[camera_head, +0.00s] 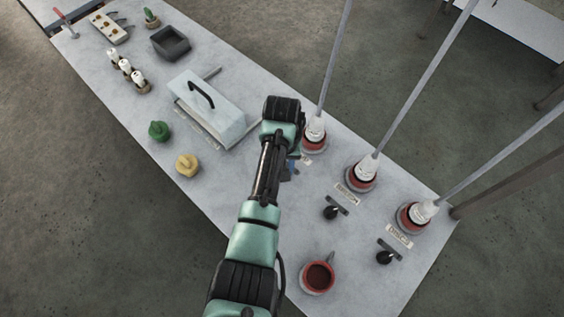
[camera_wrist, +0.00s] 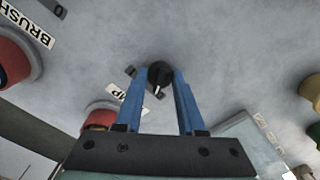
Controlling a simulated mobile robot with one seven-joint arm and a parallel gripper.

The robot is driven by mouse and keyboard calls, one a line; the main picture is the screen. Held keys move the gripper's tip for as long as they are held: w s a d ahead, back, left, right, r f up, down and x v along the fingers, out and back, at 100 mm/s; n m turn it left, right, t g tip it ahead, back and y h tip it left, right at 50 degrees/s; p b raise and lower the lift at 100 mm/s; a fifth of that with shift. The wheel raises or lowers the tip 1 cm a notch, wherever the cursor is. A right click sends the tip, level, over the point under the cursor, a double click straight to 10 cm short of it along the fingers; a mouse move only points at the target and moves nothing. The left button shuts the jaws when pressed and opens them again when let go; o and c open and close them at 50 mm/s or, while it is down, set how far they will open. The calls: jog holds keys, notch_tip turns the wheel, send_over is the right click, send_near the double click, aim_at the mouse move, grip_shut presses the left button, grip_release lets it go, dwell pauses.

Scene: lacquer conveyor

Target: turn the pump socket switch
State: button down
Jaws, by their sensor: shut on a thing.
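The pump socket switch is a round black knob with a white pointer line (camera_wrist: 160,74), in the middle of the wrist view. The line points toward my gripper's base in that picture. My gripper (camera_wrist: 161,79) has its two blue fingers shut on the knob, one on each side. A partly hidden label ending in "P" (camera_wrist: 116,91) lies beside the left finger. In the head view my gripper (camera_head: 290,170) is over the table by the uppermost red socket (camera_head: 315,140), and my arm hides the knob.
Two more red sockets (camera_head: 361,175) (camera_head: 414,214) with black knobs (camera_head: 331,212) (camera_head: 384,257) stand to the right, each with a rod rising from it. A red mug (camera_head: 318,277) is near the front edge. A pale box with a black handle (camera_head: 209,107) stands left of my arm.

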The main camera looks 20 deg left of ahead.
jog(key=shift+n, duration=0.6)
jog(key=c, duration=0.5)
grip_release()
jog(key=shift+r, duration=0.1)
notch_tip(320, 180, up, 13)
jog(key=shift+f, duration=0.1)
dwell(0.4)
